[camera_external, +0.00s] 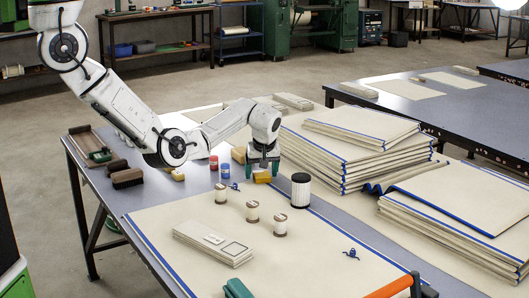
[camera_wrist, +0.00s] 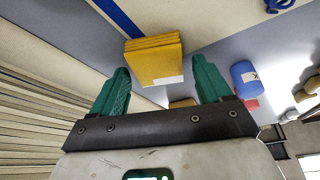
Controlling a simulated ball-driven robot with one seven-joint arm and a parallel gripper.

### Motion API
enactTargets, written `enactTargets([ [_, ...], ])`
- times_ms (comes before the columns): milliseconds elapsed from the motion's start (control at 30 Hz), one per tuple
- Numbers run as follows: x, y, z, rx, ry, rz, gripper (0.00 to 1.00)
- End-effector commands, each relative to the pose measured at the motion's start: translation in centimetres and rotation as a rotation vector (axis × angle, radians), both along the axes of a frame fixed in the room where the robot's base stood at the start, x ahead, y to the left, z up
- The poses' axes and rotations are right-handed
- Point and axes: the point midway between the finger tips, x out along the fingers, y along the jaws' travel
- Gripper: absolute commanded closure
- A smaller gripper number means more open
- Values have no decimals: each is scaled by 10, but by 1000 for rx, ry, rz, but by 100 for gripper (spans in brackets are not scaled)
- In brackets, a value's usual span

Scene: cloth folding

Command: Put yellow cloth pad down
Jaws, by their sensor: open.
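A small yellow cloth pad (camera_external: 263,178) lies on the table by the near edge of the large stack of cloth. In the wrist view it shows as a layered yellow block (camera_wrist: 153,60) with a pale patch at one corner. My gripper (camera_external: 263,167) is right at the pad, its green fingers pointing down. In the wrist view my gripper (camera_wrist: 160,85) has its two green fingers spread wide, with the pad between or just beyond the tips and a gap on both sides.
Tall stacks of blue-edged cloth (camera_external: 370,150) stand close on the right of my gripper. A white ribbed cylinder (camera_external: 301,190), several thread spools (camera_external: 252,211) and blue and red jars (camera_external: 225,171) stand nearby. A large cloth (camera_external: 300,255) covers the table's near part.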

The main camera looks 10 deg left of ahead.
Motion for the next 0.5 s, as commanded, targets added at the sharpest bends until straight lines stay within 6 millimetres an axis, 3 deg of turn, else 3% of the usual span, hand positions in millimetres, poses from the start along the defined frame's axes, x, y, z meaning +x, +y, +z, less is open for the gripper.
enactTargets([
  [300,-1,-1,7,0,-1,0,22],
  [500,-12,-6,39,0,-6,-2,22],
])
